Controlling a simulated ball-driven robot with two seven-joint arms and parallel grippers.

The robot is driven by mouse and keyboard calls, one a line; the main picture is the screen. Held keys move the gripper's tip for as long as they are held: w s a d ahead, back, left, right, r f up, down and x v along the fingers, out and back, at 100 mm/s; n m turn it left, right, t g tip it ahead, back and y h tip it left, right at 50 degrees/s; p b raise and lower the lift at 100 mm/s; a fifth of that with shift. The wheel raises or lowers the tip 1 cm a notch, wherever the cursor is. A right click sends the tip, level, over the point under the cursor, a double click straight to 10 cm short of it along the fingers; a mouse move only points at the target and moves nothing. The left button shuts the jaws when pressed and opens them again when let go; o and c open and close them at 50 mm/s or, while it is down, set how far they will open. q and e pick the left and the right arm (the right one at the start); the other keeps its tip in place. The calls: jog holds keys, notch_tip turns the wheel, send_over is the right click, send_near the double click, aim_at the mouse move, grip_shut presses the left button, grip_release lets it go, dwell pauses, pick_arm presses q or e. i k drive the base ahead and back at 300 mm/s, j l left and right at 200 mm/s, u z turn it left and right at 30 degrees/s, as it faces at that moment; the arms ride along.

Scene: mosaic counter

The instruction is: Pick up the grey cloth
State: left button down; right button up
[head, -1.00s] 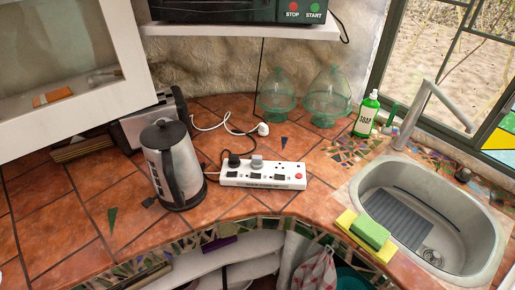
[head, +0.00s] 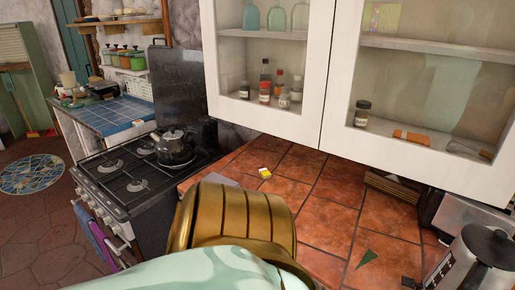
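A small flat grey patch (head: 220,180) shows at the left end of the tiled counter. It may be the grey cloth, but it is partly hidden behind my gold and mint arm and I cannot be sure. My arm fills the lower middle of the head view. Neither of my grippers is in view.
A small yellow and white item (head: 265,173) lies on the terracotta counter (head: 325,220). The black stove (head: 135,185) with a dark kettle (head: 174,147) stands left of the counter. A white wall cabinet (head: 322,70) overhangs it. A steel kettle (head: 475,262) stands at right.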

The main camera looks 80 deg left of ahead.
aim_at(214, 176)
jog(key=u, duration=3.05)
